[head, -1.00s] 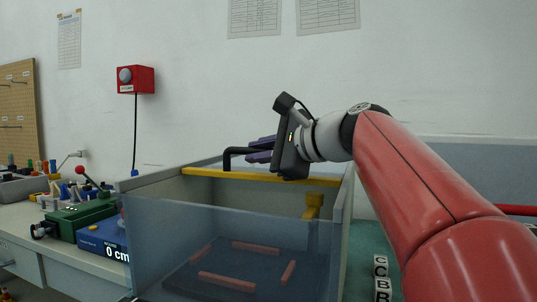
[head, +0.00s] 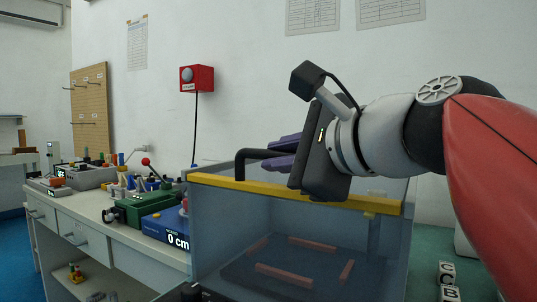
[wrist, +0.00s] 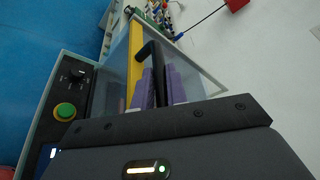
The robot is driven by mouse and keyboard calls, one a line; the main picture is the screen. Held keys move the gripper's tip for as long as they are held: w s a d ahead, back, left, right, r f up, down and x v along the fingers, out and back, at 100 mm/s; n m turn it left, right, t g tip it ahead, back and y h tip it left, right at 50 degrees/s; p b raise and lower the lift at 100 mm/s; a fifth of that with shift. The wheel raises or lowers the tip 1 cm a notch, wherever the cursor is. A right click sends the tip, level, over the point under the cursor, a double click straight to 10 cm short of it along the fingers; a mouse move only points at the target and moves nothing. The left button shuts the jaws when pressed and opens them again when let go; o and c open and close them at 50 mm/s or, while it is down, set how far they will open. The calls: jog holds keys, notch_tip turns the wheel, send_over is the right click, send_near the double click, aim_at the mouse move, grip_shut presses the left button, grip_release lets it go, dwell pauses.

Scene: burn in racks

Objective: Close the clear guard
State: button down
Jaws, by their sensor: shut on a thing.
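The clear guard (head: 235,184) is a see-through panel with a yellow edge bar and a black bent handle (head: 254,153). In the head view the yellow bar lies along the front top edge of a see-through-fronted box. My gripper (head: 279,153) has purple fingers and is shut on the handle from the right. In the wrist view the handle (wrist: 150,52) runs between the two fingers of my gripper (wrist: 159,88), beside the yellow bar (wrist: 135,60). Whether the bar touches the box's front is too fine to tell.
Inside the box is a dark plate (head: 285,262) with several reddish strips. A blue box reading 0 cm (head: 165,232) and a green device (head: 135,208) stand left on the bench. Lettered blocks (head: 448,275) are at the lower right. A green button (wrist: 65,111) shows in the wrist view.

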jog(key=shift+s+a+f, duration=0.1)
jog(key=shift+s+a, duration=0.05)
jog(key=c, duration=1.4)
grip_release()
jog(key=shift+s, duration=0.1)
jog(key=v, duration=0.7)
jog(key=shift+s+d, duration=0.25)
jog(key=shift+s, duration=0.05)
